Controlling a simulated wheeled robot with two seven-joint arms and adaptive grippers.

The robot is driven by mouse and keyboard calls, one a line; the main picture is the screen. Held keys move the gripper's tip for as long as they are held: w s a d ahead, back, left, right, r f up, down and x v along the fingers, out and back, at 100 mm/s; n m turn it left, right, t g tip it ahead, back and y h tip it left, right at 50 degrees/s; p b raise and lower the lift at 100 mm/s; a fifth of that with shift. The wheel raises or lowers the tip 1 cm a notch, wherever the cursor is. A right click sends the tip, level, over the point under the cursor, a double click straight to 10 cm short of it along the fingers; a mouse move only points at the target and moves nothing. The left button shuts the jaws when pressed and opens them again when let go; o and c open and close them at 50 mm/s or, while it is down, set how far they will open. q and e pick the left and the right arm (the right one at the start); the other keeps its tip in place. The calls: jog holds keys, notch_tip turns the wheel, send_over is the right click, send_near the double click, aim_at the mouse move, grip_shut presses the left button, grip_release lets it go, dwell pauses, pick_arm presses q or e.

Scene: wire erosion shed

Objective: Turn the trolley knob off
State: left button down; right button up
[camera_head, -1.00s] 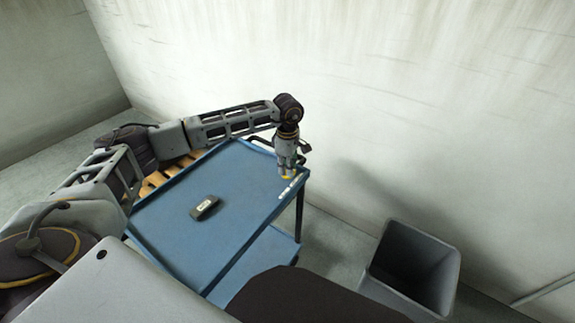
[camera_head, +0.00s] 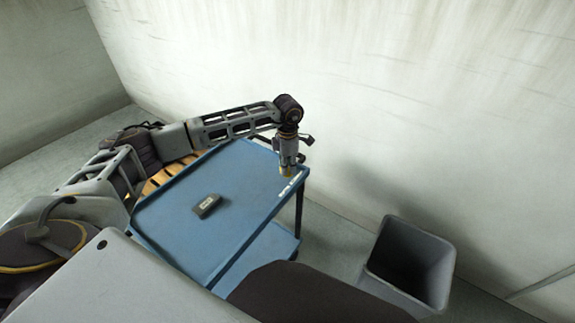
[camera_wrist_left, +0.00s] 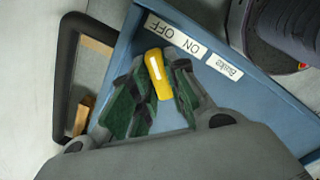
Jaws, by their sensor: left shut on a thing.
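The blue trolley (camera_head: 165,225) stands in front of me in the head view. Its yellow knob (camera_wrist_left: 159,75), with a white line, sits near the trolley's edge in the left wrist view. My left gripper (camera_wrist_left: 158,92) is shut on the knob, with green-padded fingers on both sides of it. In the head view my left gripper (camera_head: 287,168) points down at the trolley's far right corner. The ON/OFF label (camera_wrist_left: 176,36) lies just above the knob. The knob's upper end points towards the OFF end. My right gripper is not in view.
A small dark box-like thing (camera_head: 206,206) lies on the trolley top. A Brake label (camera_wrist_left: 225,66) is beside the ON/OFF label. A dark handle (camera_wrist_left: 62,80) projects past the trolley edge. A grey bin (camera_head: 408,265) stands at the right. The wall is behind.

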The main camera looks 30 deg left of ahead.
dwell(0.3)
pick_arm(q)
jog(key=c, duration=1.7)
grip_release()
jog(key=shift+r, duration=0.1)
jog(key=shift+r, duration=5.95)
